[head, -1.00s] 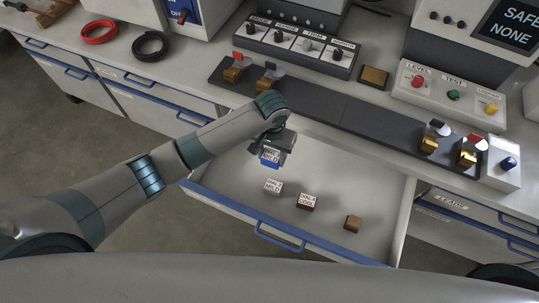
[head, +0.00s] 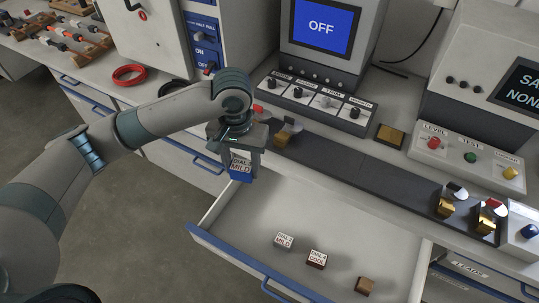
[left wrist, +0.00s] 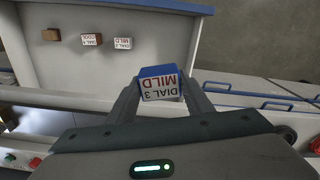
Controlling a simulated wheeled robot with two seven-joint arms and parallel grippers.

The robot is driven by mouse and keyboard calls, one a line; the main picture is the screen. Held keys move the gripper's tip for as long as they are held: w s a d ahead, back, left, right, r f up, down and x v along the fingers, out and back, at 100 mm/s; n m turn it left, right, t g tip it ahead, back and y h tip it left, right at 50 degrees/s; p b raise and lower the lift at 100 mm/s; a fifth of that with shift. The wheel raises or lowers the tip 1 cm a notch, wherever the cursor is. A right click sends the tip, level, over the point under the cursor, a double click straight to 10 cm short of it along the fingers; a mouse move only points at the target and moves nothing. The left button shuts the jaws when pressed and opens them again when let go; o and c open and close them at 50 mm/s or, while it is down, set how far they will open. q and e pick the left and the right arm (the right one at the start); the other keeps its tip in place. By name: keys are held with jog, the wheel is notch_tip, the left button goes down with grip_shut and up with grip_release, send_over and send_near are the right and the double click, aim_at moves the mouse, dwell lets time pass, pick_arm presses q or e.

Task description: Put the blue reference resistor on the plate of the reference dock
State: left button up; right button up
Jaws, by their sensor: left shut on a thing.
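The blue resistor (head: 240,174) is a small block with a white top label reading "DIAL 3 MILD". My left gripper (head: 238,150) is shut on it and holds it in the air over the drawer's back left corner, in front of the bench edge. The left wrist view shows the resistor (left wrist: 160,85) between the two fingers (left wrist: 160,97). A flat brass plate on a dark base (head: 390,136) lies on the bench right of the knob panel; I cannot tell whether it is the reference dock. My right gripper is not in view.
Brass clamps (head: 446,207) stand on the dark bench strip (head: 350,158). The knob panel (head: 318,101) and a button box (head: 466,157) stand behind.

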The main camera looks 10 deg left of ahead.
pick_arm(q)
jog(key=s+a+r+n, duration=0.1)
jog(key=s+a+r, duration=0.4)
jog(key=r, duration=0.3)
jog(key=shift+a, duration=0.6)
jog(key=shift+d, duration=0.1)
